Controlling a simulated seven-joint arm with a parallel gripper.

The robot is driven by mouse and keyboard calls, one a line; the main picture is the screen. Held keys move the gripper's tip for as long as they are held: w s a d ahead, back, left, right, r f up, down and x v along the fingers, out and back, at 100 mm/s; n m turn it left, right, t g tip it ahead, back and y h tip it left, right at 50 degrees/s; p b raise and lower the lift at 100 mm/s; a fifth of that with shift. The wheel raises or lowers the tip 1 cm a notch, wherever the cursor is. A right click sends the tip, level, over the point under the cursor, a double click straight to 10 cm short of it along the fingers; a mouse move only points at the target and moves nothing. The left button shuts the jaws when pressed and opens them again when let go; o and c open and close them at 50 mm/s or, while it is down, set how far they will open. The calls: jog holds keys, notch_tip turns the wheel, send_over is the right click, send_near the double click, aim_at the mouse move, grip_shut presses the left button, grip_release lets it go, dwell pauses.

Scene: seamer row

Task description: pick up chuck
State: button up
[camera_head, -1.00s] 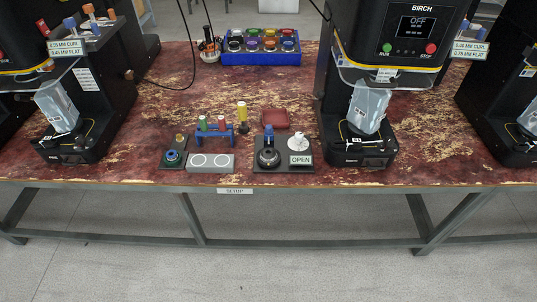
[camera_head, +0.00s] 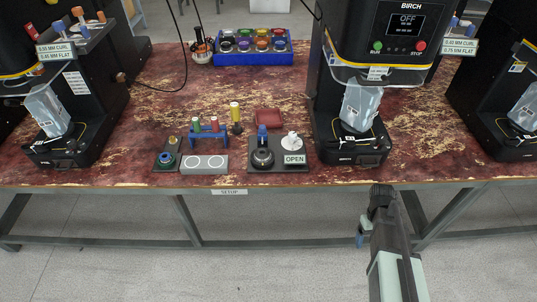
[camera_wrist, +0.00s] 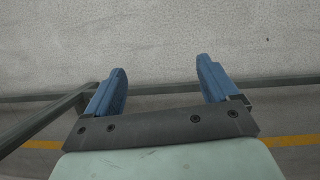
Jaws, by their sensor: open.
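No part is labelled as the chuck, and I cannot tell for certain which one it is. In the head view, a dark round metal part (camera_head: 262,158) sits on a dark plate (camera_head: 256,169) near the front of the table. A pale, round, stepped part (camera_head: 291,143) stands on the same plate behind an OPEN sign (camera_head: 294,159). A small part with a blue ring (camera_head: 165,160) lies on a plate further left. In the wrist view my gripper (camera_wrist: 161,75) is open and empty, its blue fingers apart over the floor. My arm shows in front of the table, lower right in the head view.
A black BIRCH seamer (camera_head: 350,145) reading OFF stands right of the plate; other machines flank it. A grey block with two circles (camera_head: 204,164), a blue rack (camera_head: 208,138), a yellow-topped part (camera_head: 235,114) and a red pad (camera_head: 268,117) are nearby. A blue tray (camera_head: 252,59) stands behind.

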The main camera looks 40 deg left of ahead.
jog(key=w+a+r+n+t, duration=0.2)
jog(key=w+a+r+n, duration=0.1)
jog(key=a+r, duration=1)
notch_tip(320, 180, up, 18)
jog(key=n+y, duration=0.3)
jog(key=n, duration=0.3)
send_over(262, 150)
jog(key=s+d, duration=0.1)
jog(key=d, duration=0.1)
jog(key=f, duration=0.8)
jog(key=shift+a, duration=0.25)
jog(key=shift+w+a+f, duration=0.1)
jog(key=shift+a+f, duration=0.05)
jog(key=shift+f, duration=1.2)
jog(key=shift+w+a+f, duration=0.1)
jog(key=shift+a+f, duration=0.05)
jog(key=shift+f, duration=1.15)
jog(key=shift+c, duration=0.2)
jog(key=c, duration=1.4)
